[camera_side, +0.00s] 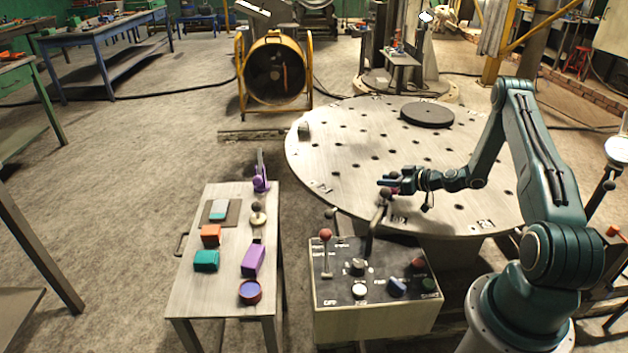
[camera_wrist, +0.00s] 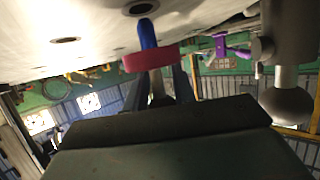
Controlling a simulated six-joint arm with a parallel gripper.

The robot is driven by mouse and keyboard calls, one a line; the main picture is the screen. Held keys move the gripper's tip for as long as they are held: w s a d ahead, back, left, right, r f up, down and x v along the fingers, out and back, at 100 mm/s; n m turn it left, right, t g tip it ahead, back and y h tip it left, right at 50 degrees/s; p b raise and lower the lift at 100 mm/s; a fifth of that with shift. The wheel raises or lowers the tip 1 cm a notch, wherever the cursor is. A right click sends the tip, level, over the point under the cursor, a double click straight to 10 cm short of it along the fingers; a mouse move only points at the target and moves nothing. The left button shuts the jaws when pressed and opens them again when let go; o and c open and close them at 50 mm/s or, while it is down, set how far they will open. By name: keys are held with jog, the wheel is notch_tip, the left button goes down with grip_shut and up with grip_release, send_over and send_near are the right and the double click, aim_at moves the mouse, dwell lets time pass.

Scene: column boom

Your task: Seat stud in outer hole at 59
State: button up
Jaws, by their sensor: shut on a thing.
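My gripper (camera_side: 393,183) is shut on the stud, above the near part of the round table (camera_side: 340,150), with its fingers pointing left. The stud (camera_wrist: 148,34) has a blue shaft and a crimson collar (camera_wrist: 150,58). In the side view it is small and appears to lie roughly level. In the wrist view the blue end points away from my fingers, and a dark hole (camera_wrist: 140,8) appears just beyond its tip. I cannot tell the gap between them. Another hole (camera_wrist: 65,40) lies to the left. I cannot read any hole's number.
A control box (camera_side: 375,290) with levers and knobs stands in front of the table; one black lever (camera_side: 372,228) rises close to my gripper. A side bench (camera_side: 190,290) holds several coloured blocks. A dark disc (camera_side: 427,114) lies on the table's far side.

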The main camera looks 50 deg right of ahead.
jog(key=shift+f, duration=1.05)
dwell(0.6)
jog(key=o, duration=0.7)
jog(key=shift+r, duration=3.75)
jog(key=o, duration=0.6)
